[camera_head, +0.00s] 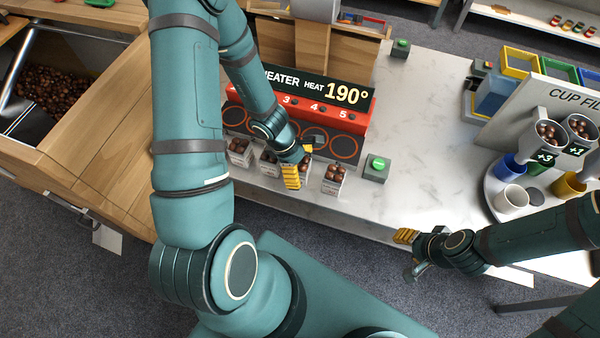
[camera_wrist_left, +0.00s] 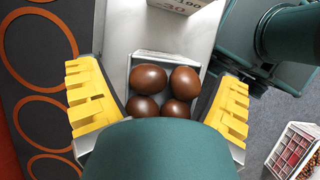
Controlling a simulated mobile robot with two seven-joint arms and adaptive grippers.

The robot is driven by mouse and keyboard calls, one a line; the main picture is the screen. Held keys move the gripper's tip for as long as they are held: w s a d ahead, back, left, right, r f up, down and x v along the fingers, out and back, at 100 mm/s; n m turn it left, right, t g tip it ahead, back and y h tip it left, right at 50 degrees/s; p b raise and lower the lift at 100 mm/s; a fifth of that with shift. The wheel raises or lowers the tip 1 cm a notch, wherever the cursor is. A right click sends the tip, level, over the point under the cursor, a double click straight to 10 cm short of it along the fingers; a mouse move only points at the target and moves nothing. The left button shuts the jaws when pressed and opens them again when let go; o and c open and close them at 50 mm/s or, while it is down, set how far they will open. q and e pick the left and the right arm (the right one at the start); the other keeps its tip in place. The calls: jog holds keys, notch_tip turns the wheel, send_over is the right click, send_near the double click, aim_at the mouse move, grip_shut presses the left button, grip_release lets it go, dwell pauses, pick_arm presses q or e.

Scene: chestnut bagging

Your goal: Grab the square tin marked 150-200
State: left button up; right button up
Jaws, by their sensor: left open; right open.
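Square tins filled with chestnuts stand in a row in front of the heater in the head view: one at the left (camera_head: 238,158), one in the middle (camera_head: 268,167), and one at the right (camera_head: 333,187). Their labels are too small to read there. My left gripper (camera_head: 298,163) is open, low among the tins. In the left wrist view, its yellow fingers (camera_wrist_left: 157,108) stand on either side of a square tin (camera_wrist_left: 166,57) holding several chestnuts; its label is hidden. My right gripper (camera_head: 408,253) is open and empty at the counter's front edge.
The red heater (camera_head: 365,118) reads 190° behind the tins. A green button box (camera_head: 377,168) stands right of them. A neighbouring tin (camera_wrist_left: 182,5) shows a partly cut-off label in the left wrist view. The cup filler (camera_head: 560,100) and cups are at the right. The white counter's middle is clear.

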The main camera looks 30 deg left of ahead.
pick_arm(q)
jog(key=shift+d+f, duration=0.2)
jog(key=shift+f, duration=0.35)
jog(key=c, duration=1.3)
jog(key=shift+r, duration=0.15)
